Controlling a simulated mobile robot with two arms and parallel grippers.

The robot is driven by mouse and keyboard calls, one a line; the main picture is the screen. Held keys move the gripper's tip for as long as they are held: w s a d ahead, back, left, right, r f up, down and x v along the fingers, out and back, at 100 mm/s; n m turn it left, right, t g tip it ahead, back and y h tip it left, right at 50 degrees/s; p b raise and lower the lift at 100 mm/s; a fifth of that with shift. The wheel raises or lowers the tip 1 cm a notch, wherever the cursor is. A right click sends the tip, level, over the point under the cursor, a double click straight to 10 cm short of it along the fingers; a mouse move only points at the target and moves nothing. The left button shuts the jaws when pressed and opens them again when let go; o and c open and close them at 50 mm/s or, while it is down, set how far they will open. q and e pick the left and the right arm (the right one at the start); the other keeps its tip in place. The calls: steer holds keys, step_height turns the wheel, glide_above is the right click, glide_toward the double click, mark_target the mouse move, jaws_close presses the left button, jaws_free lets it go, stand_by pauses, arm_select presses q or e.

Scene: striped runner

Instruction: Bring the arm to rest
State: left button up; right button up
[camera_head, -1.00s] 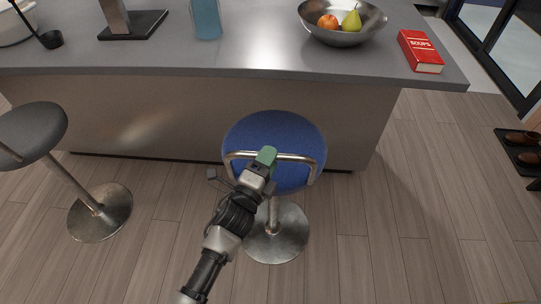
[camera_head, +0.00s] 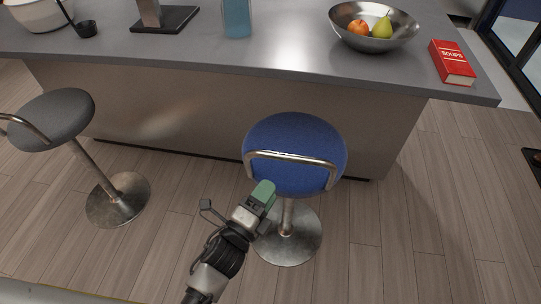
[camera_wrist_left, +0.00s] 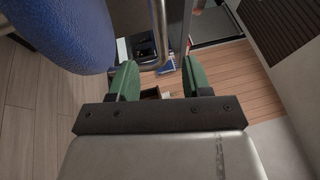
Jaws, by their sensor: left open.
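My left gripper (camera_head: 263,196) is in front of the blue stool (camera_head: 296,140), low over the floor in the head view. In the left wrist view its two green fingers (camera_wrist_left: 158,85) stand apart with nothing between them. The stool's metal back rail (camera_head: 290,157) lies just beyond the fingertips; I cannot tell whether they touch. The blue seat (camera_wrist_left: 68,30) and a metal tube also show close ahead in the left wrist view. My right gripper is in neither view.
A grey counter (camera_head: 275,65) holds a metal bowl of fruit (camera_head: 372,41), a red book (camera_head: 452,62) and a blue container (camera_head: 237,18). A grey stool (camera_head: 54,118) stands at the left. The wooden floor (camera_head: 420,225) is clear at the right.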

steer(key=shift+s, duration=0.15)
arm_select(q)
steer(key=s+a+f+n+g+y+p, duration=0.2)
steer(key=s+a+f+n, duration=0.15)
steer(key=f, duration=0.45)
steer(key=s+a+f+n+g+y+p, duration=0.2)
steer(key=f+n+g, duration=0.15)
steer(key=f, duration=0.45)
steer(key=s+a+f+n+g+y+p, duration=0.2)
steer(key=s+a+f+n+p, duration=0.15)
steer(key=f, duration=0.45)
steer(key=s+a+f+n+g+y+p, duration=0.1)
steer(key=s+a+f+n+g, duration=0.2)
steer(key=s, duration=0.6)
steer(key=s+a+f+n+g+y+p, duration=0.1)
steer(key=s+a+f+n+g, duration=0.2)
steer(key=s, duration=0.5)
steer(key=s+a+f+n+g+y+p, duration=0.1)
steer(key=s+a+f+n+g+p, duration=0.1)
steer(key=s, duration=0.7)
step_height(320, 180, down, 3)
steer(key=a+n+g, duration=0.1)
steer(key=a+n, duration=0.1)
steer(key=n, duration=0.1)
steer(key=shift+s, duration=0.3)
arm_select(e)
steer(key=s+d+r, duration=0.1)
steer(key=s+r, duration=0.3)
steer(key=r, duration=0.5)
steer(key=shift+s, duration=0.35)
